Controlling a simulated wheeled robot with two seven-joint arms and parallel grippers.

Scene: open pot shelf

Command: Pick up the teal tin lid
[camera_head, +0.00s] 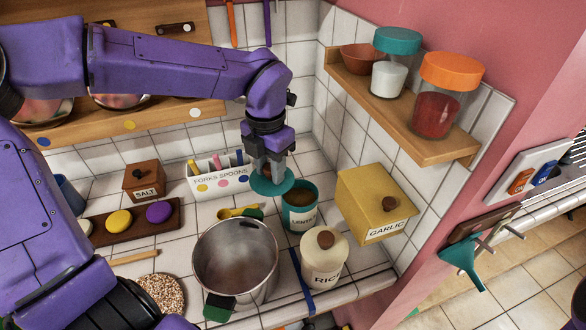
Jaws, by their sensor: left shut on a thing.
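The teal tin lid (273,184) is a flat round disc. My left gripper (269,166) points down from above and is shut on it. The lid is held tilted slightly, just left of the teal tin (299,222). The tin's label is partly readable as "LENTILS". The tin is open on top and dark brown contents show inside. Whether the lid touches the tin's rim is hard to tell. The gripper's fingertips are partly hidden where they meet the lid.
A steel pot (236,265) stands in front of the tin, with a rice jar (324,258) and garlic box (372,203) to the right. A forks and spoons holder (206,184) stands behind. A wall shelf (400,118) with jars hangs at upper right.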

